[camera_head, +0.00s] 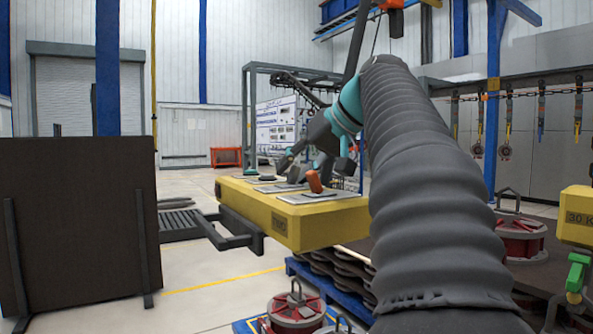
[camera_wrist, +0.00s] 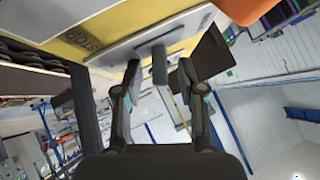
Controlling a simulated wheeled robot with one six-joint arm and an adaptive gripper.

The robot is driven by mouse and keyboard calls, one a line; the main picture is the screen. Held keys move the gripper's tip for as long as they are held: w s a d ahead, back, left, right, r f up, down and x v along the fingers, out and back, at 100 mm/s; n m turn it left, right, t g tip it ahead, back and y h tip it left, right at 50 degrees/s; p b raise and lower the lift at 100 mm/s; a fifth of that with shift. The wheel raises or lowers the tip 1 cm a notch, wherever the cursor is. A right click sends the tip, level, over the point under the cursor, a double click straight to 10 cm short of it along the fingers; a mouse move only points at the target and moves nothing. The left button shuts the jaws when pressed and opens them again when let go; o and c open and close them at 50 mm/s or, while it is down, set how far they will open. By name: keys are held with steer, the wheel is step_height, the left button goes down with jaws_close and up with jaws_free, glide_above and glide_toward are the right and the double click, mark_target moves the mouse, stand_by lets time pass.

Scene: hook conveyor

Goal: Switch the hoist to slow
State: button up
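The yellow control box (camera_head: 300,222) stands in the middle of the head view, with lettering on its side too small to read surely. Several plates with controls lie along its top. An orange lever (camera_head: 314,181) stands on the nearest plate and also shows at the top right of the wrist view (camera_wrist: 250,12). A grey lever (camera_wrist: 159,66) stands up from a grey plate (camera_wrist: 140,38) in the wrist view. My gripper (camera_wrist: 158,68) is open, with one fingertip on each side of this lever and gaps between.
A dark panel (camera_head: 80,220) stands at the left. A blue pallet (camera_head: 335,290) with dark stacked parts and a red round device (camera_head: 297,312) lie below the box. Hooks and chains (camera_head: 509,120) hang at the right.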

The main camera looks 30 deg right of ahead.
mark_target(282, 189)
jaws_close()
steer(key=shift+a, duration=0.1)
stand_by(0.3)
steer(key=n+h, duration=0.1)
steer(key=a+h, duration=0.1)
steer(key=h, duration=0.1)
steer(key=shift+a+r+n, duration=0.2)
steer(key=shift+n, duration=0.2)
steer(key=h, duration=0.1)
steer(key=a+n+h, duration=0.1)
steer(key=h, duration=0.1)
steer(key=n+h+b, duration=0.1)
steer(key=shift+a+f, duration=0.25)
steer(key=shift+h, duration=0.3)
jaws_free()
